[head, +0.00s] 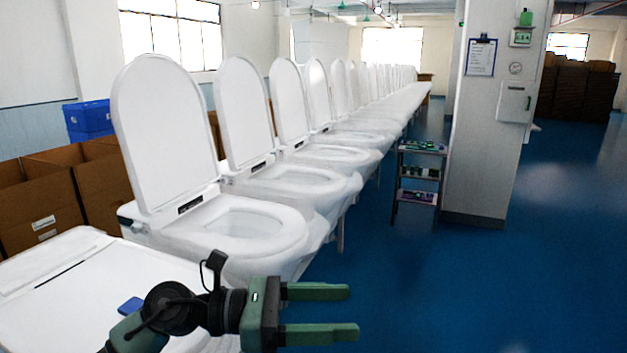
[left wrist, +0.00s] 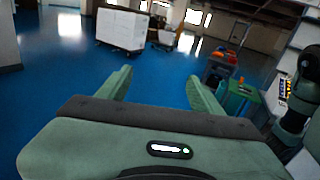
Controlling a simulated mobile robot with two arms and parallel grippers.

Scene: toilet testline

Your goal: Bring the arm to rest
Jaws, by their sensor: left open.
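My left gripper (head: 352,312) reaches in from the lower left of the head view, in front of the nearest white toilets. Its two green fingers are parallel and apart, with nothing between them. In the left wrist view the open fingers (left wrist: 158,88) point out over bare blue floor. My right gripper is in neither view.
A row of white toilets with raised lids (head: 165,130) runs into the distance. A closed white lid (head: 60,285) lies at the lower left, close to my arm. A small shelf rack (head: 418,185) stands by a white pillar (head: 480,150). Blue floor (head: 520,270) is clear at right.

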